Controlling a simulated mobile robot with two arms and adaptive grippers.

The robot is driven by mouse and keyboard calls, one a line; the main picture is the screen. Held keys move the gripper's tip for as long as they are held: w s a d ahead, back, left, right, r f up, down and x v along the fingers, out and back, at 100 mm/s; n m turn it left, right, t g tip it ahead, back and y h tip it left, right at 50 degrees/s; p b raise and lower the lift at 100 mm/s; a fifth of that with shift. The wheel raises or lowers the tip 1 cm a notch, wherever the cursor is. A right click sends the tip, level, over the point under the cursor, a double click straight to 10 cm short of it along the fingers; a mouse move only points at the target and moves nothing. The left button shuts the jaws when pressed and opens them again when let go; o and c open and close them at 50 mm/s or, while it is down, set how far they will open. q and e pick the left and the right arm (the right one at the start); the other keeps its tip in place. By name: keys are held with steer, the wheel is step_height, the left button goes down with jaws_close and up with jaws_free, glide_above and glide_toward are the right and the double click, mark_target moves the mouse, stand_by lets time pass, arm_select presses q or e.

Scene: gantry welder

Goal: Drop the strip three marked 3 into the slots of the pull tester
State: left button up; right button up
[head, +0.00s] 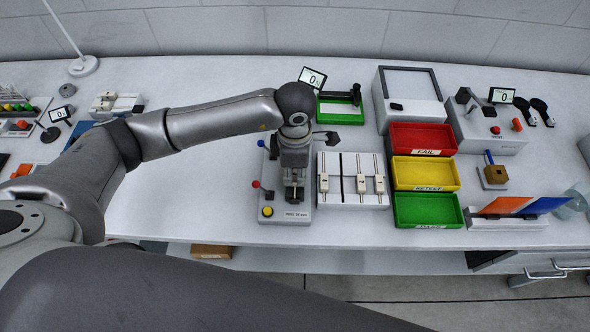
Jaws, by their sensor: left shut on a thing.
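The pull tester (271,212) is a light grey unit near the front edge of the bench, left of centre. It has a red-knobbed lever, a blue-knobbed lever and a yellow button. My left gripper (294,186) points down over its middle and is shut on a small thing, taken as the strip. The strip is mostly hidden between fingers and tester. Its mark 3 cannot be read, and I cannot tell whether it touches the slots, which my gripper covers. My right gripper is not in view.
A white fixture (350,199) with rails and cream clips stands close right of the tester. Red (421,138), yellow (424,174) and green (427,209) bins are beyond it. A small display (312,79) stands behind my gripper.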

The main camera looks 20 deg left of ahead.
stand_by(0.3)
arm_select(q)
steer(key=o, duration=0.9)
steer(key=shift+c, duration=0.2)
steer(key=shift+r, duration=0.35)
step_height(320, 180, up, 11)
steer(key=shift+r, duration=0.15)
